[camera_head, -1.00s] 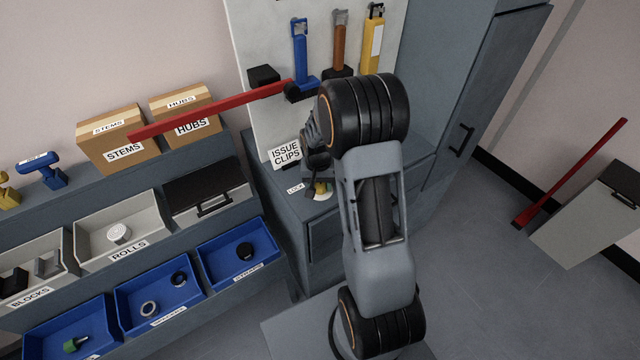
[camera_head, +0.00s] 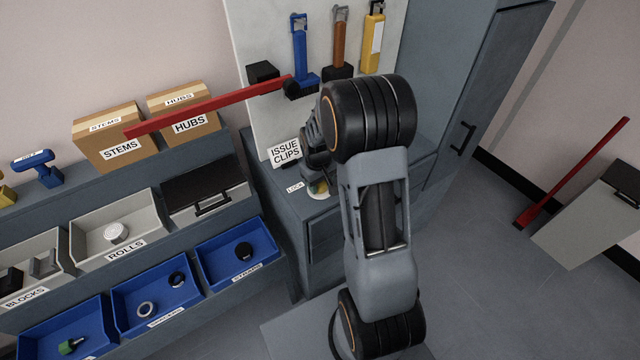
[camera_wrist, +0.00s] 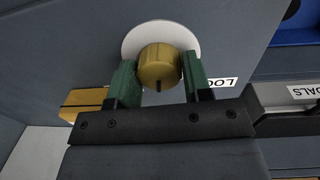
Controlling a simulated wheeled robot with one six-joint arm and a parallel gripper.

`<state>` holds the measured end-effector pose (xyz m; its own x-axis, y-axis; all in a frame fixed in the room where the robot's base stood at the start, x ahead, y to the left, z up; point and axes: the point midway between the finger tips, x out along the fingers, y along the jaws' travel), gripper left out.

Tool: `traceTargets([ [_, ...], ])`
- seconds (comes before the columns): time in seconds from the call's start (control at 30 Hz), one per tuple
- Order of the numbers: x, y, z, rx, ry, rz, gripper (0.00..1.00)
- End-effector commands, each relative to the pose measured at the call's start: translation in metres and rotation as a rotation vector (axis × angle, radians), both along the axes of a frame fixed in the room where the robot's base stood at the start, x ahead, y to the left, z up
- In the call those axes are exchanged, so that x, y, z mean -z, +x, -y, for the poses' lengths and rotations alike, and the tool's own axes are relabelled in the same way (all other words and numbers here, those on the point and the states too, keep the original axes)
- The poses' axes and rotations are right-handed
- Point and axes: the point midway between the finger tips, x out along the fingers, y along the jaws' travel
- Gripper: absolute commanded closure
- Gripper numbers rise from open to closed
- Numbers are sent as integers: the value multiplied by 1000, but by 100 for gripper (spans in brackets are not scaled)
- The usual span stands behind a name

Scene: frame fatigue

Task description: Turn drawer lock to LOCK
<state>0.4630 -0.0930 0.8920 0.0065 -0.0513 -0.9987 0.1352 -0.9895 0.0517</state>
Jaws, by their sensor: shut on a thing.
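The drawer lock is a round brass knob (camera_wrist: 158,62) on a white disc (camera_wrist: 187,36) in the wrist view. A small dark mark shows on the knob's near edge. My gripper (camera_wrist: 158,78) has its two green fingers on either side of the knob, shut on it. The white LOCK label (camera_wrist: 222,82) is right of the knob, partly hidden by the right finger. In the head view the lock's disc (camera_head: 317,188) shows only partly on the cabinet top, beside the label (camera_head: 295,187). My arm hides most of the gripper there.
The ISSUE CLIPS sign (camera_head: 285,151) stands behind the lock. A flat brass-coloured piece (camera_wrist: 84,99) lies left of the knob in the wrist view. Blue bins (camera_head: 236,262) sit left of the cabinet.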

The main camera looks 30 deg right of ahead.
Motion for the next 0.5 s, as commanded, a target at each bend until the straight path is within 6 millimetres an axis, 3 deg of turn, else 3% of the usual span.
traceTargets([
  [0.5, 0, 0, 1, -488, 0, 2, 78],
])
